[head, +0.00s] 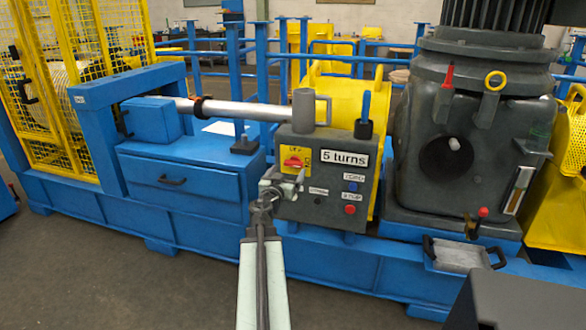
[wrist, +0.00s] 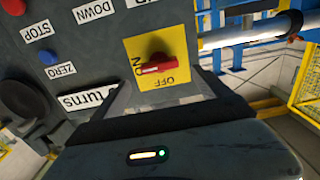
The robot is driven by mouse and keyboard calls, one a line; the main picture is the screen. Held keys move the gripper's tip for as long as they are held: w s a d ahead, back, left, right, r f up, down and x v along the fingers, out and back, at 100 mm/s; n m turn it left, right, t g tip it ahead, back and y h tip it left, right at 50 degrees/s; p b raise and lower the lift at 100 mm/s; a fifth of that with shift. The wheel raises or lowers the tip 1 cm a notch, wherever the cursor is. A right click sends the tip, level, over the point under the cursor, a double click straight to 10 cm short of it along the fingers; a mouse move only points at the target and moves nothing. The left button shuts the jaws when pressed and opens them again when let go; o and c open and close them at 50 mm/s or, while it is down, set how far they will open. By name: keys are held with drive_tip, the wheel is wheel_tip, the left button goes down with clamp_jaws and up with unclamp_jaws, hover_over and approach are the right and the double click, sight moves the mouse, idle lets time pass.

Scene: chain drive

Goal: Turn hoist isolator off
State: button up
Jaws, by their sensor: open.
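The hoist isolator is a red rotary switch (head: 293,162) on a yellow plate (head: 296,152), at the upper left of the grey control box (head: 334,190). In the wrist view the red handle (wrist: 163,64) lies nearly level, its left end beside the word ON; OFF is printed below it. My gripper (head: 284,183) is in front of the control box, just below the switch. In the wrist view the jaws (wrist: 166,82) are apart and empty, one to each side of the yellow plate's lower part. I cannot tell the exact gap to the handle.
The box also carries a "5 turns" label (head: 345,158), a blue button (head: 353,187) and a red button (head: 350,210). A grey mug (head: 311,109) and a blue-handled tool (head: 365,112) stand on top. A silver shaft (head: 240,109) runs behind, left of the box.

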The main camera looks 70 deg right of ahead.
sight(292, 164)
drive_tip(key=d, duration=0.6)
drive_tip(key=shift+w+d, duration=0.15)
drive_tip(key=shift+w, duration=0.1)
